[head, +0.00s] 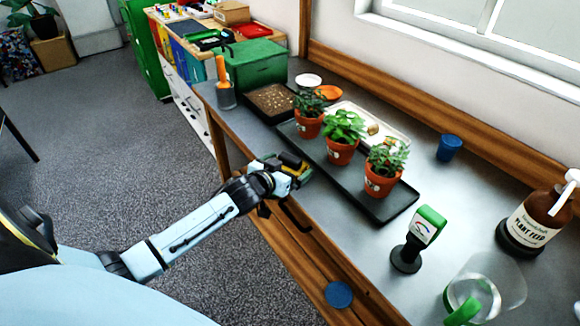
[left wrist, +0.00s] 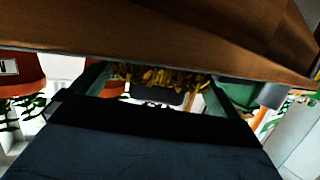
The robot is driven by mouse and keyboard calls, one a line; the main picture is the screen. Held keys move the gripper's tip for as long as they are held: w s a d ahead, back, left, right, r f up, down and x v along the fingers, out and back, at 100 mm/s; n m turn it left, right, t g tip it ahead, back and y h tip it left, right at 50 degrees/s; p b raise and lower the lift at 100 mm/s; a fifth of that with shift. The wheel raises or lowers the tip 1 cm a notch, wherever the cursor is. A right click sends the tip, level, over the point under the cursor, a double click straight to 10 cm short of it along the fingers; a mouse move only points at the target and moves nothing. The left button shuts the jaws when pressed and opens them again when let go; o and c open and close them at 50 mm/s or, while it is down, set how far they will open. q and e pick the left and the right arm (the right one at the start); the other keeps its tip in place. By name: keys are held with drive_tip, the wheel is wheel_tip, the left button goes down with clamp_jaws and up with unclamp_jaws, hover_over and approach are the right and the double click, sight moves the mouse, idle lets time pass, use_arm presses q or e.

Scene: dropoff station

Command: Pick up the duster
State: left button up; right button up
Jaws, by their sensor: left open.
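The duster appears to be the small yellow and dark thing (head: 293,161) at the front edge of the grey table, partly hidden by my gripper in the head view. In the left wrist view its yellow fringe (left wrist: 160,76) lies between my two fingers, close to the wooden table edge. My left gripper (head: 291,173) is at that table edge, level with the duster. In the left wrist view the gripper (left wrist: 160,88) is open, with one finger on each side of the fringe. I cannot tell whether the fingers touch it. My right gripper is not in view.
Potted plants (head: 341,150) stand on a black tray (head: 374,208) just behind the duster. A meter on a stand (head: 406,256), a clear jug (head: 495,275) and a plant feed bottle (head: 540,215) are to the right. A green box (head: 255,65) stands at the far end.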

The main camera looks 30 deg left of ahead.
sight(290, 157)
use_arm(q)
drive_tip(key=shift+w+f, duration=0.2)
drive_tip(key=shift+w, duration=0.45)
drive_tip(key=c, duration=1.1)
wheel_tip(290, 157, up, 9)
drive_tip(key=shift+f+p, duration=0.1)
drive_tip(key=shift+p, duration=1)
drive_tip(key=shift+r, duration=0.55)
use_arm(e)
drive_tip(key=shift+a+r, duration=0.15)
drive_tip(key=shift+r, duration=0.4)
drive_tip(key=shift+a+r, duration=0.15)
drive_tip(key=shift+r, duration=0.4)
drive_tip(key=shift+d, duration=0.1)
use_arm(q)
drive_tip(key=o, duration=0.3)
drive_tip(key=shift+c, duration=0.5)
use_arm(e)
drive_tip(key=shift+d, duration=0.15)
